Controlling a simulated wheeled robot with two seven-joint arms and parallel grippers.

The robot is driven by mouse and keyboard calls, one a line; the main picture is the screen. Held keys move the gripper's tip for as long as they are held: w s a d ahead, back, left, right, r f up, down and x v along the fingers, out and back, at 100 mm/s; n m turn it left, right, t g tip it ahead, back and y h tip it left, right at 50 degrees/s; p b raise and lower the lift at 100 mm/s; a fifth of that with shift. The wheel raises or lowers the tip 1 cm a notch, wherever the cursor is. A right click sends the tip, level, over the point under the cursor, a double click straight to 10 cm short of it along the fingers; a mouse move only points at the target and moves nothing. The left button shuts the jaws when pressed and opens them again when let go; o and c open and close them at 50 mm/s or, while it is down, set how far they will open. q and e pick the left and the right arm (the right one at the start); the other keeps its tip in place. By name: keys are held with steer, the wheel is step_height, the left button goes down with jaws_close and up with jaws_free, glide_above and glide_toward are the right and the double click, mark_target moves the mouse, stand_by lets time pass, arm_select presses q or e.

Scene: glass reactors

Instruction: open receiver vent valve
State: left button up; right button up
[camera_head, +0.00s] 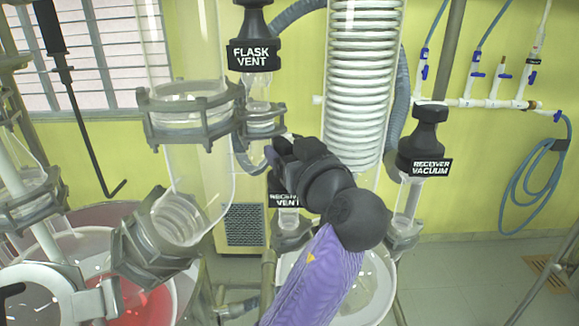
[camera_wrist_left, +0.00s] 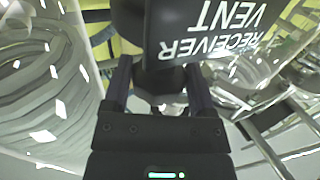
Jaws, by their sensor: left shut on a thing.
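The receiver vent valve (camera_head: 286,199) is a black knob with a white-lettered label, partly hidden behind my left gripper (camera_head: 281,160) in the head view. The purple-sleeved left arm reaches up to it from below. In the left wrist view, the label of the receiver vent valve (camera_wrist_left: 220,35) shows upside down and close up. The fingers of my left gripper (camera_wrist_left: 160,85) stand on both sides of the black knob below the label and are shut on it. The exact contact is dark and hard to make out. My right gripper is not in view.
The flask vent valve (camera_head: 254,55) stands up left of the gripper, and the receiver vacuum valve (camera_head: 425,150) to the right. A glass coil condenser (camera_head: 360,80) rises close behind. Clamped glass joints (camera_head: 160,240) crowd the left side. Open floor lies at the right.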

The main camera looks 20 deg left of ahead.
arm_select(q)
steer(key=shift+w+d+n+g+y+b, duration=0.1)
steer(key=shift+n+g+y+b, duration=1.2)
steer(key=shift+n+g+y, duration=0.4)
steer(key=shift+r+g, duration=0.1)
steer(key=shift+g, duration=0.2)
steer(key=o, duration=0.9)
steer(key=shift+o, duration=1.3)
